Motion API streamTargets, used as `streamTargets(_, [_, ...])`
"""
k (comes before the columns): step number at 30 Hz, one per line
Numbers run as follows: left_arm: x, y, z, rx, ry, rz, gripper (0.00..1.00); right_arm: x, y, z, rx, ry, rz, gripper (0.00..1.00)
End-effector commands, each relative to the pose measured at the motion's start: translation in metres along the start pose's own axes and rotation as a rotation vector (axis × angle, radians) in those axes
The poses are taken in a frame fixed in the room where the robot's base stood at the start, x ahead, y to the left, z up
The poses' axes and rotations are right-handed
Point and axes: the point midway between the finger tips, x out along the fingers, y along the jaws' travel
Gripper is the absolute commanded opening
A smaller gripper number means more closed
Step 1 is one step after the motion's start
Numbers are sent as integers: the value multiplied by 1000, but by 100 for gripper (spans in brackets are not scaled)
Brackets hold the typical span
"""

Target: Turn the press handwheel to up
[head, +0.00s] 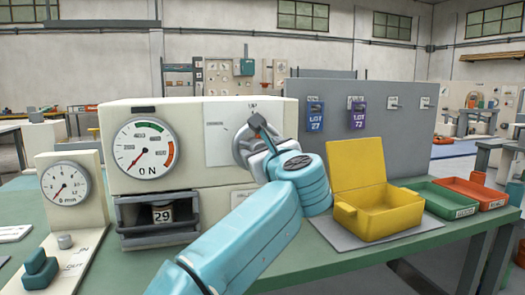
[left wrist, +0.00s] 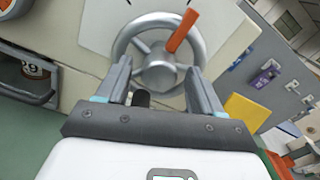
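The press (head: 195,185) is a cream cabinet with a round dial marked N. Its grey handwheel (head: 240,146) is on the front, partly hidden behind my left gripper (head: 265,145). A small label (head: 252,106) above the wheel seems to read UP. In the left wrist view the handwheel (left wrist: 122,48) shows its rim, spokes, hub and one orange-red bar (left wrist: 181,32) pointing up and slightly right. My left gripper (left wrist: 158,72) is open, its fingers apart on either side of the hub. Contact with the wheel cannot be told. My right gripper is not in view.
Below the dial is an open bay (head: 160,216) with a block marked 29. A timer dial (head: 66,188) stands left. A yellow open box (head: 380,216), a green tray (head: 440,200) and a red tray (head: 478,193) stand right. Tags hang on a grey panel (head: 385,92).

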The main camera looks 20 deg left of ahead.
Motion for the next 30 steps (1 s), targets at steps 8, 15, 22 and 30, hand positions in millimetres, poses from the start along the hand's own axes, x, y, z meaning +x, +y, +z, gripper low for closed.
streamTargets(8, [-2,0,1,1,-2,-1,66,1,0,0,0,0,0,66])
streamTargets(15, [-41,0,-1,0,-2,-5,66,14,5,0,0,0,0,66])
streamTargets(22, [-103,-1,0,2,-2,-7,66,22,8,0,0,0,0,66])
streamTargets(30, [-153,0,0,1,-1,-3,66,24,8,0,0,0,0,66])
